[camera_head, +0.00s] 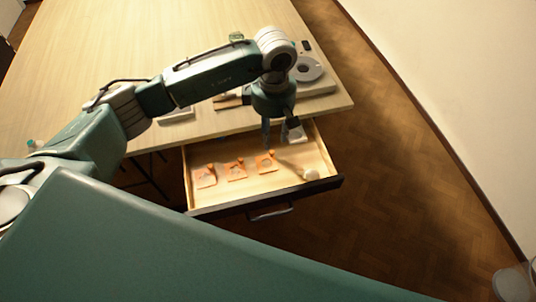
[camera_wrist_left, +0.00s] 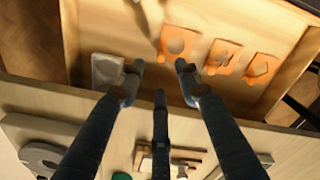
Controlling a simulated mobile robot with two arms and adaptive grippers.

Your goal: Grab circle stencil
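Three orange stencils lie in the open drawer. The circle stencil, with a round opening (camera_wrist_left: 178,42), is the left one of the three in the left wrist view; in the head view it is the rightmost (camera_head: 265,163). Beside it are a stencil with a cross-like opening (camera_wrist_left: 222,57) and one with an angular opening (camera_wrist_left: 261,68). My left gripper (camera_head: 279,132) points down over the back of the drawer, apart from the circle stencil. In the left wrist view its fingers (camera_wrist_left: 160,67) are spread with nothing between them. My right gripper is out of view.
The drawer (camera_head: 322,184) projects from the wooden table (camera_head: 120,45). A grey ring-shaped item (camera_head: 308,69) sits on the table.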

